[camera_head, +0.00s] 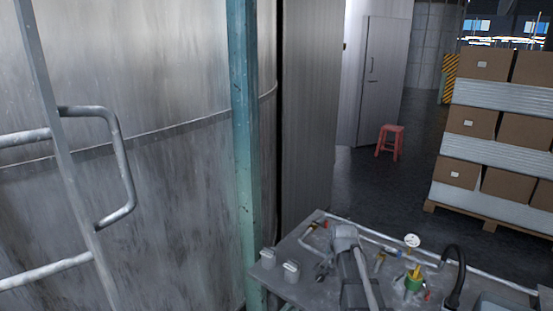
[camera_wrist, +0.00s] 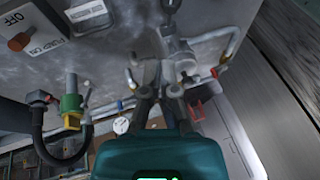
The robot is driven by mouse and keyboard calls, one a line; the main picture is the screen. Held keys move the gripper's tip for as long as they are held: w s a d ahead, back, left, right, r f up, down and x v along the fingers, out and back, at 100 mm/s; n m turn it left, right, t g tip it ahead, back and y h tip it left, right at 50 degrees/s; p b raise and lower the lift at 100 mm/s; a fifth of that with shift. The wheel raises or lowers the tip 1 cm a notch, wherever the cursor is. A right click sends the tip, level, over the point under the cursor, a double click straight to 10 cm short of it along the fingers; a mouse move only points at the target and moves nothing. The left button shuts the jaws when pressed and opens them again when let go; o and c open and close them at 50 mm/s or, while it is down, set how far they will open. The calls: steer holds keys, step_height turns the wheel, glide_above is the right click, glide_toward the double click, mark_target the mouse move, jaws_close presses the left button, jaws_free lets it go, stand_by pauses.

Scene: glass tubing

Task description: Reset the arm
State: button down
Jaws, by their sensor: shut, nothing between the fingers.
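My gripper (camera_wrist: 158,82) shows in the wrist view, its dark fingers reaching up from the teal wrist housing. It is shut and empty, in front of a grey panel (camera_wrist: 110,50) with pipe fittings. I cannot tell whether the fingers touch the panel. In the head view my grey arm is over the worktop at lower centre, and the gripper's fingertips are hard to make out there.
The grey worktop (camera_head: 290,260) carries a green and yellow valve (camera_head: 414,279), a white gauge (camera_head: 412,241), a black hose (camera_head: 457,270) and metal tubing. A large tank (camera_head: 150,200) stands left. A red stool (camera_head: 390,141) and stacked boxes (camera_head: 478,122) are behind. The floor between is clear.

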steer(key=s+a+r+n+g+p, duration=0.2)
steer(key=s+n+p, duration=0.1)
steer(key=s, duration=0.7)
steer(key=s+a+r+n+g+p, duration=0.2)
steer(key=s+n, duration=0.4)
steer(key=s, duration=0.4)
steer(key=shift+a+r+n+g+p, duration=0.3)
steer(key=shift+a+r+p, duration=0.35)
steer(key=shift+r+p, duration=0.15)
